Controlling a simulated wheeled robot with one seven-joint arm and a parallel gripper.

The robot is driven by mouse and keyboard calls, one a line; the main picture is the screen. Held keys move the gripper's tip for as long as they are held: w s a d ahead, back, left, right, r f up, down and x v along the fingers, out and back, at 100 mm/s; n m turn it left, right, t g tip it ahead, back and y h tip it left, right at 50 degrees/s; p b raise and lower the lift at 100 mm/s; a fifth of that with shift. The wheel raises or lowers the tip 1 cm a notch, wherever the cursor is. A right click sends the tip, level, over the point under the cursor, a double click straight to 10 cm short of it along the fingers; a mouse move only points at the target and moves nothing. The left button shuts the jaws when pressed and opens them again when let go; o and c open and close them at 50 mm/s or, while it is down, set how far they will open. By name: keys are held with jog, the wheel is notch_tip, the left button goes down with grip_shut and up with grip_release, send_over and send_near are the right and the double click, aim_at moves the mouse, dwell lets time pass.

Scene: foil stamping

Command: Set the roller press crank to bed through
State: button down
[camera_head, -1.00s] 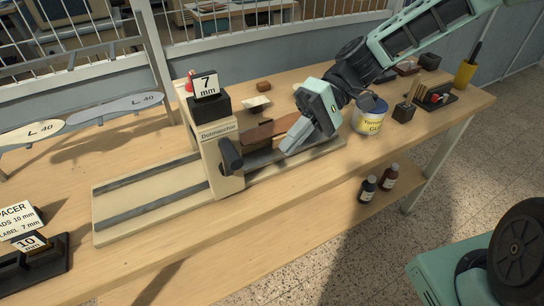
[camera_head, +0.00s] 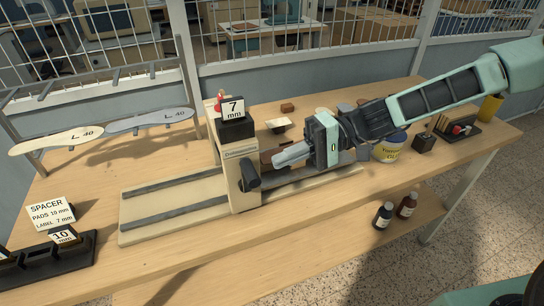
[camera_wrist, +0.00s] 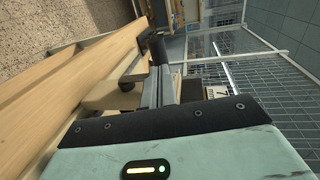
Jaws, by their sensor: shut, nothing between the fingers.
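The roller press (camera_head: 240,180) stands on the bench, a cream upright on a long bed with two dark rails (camera_head: 165,210). A black block with a "7 mm" card tops it. The dark crank (camera_head: 250,178) is on the front face of the upright, its lever pointing up and left from the hub. My gripper (camera_head: 277,160) is shut and empty, just right of the crank, its fingers pointing left toward the upright; I cannot tell whether it touches. It partly hides a brown piece on the bed. The wrist view shows the shut fingers (camera_wrist: 157,88) and the crank (camera_wrist: 150,40) beyond them.
A yellow glue tin (camera_head: 388,150), a dark holder (camera_head: 424,143) and a tool tray (camera_head: 458,128) stand on the right. Two bottles (camera_head: 383,215) stand on the lower shelf. A spacer sign (camera_head: 52,212) and black rack (camera_head: 75,258) are at left. Sole templates (camera_head: 150,120) hang behind.

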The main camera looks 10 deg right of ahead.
aim_at(249, 184)
jog(key=shift+p+x, duration=0.45)
jog(key=shift+x, duration=1.2)
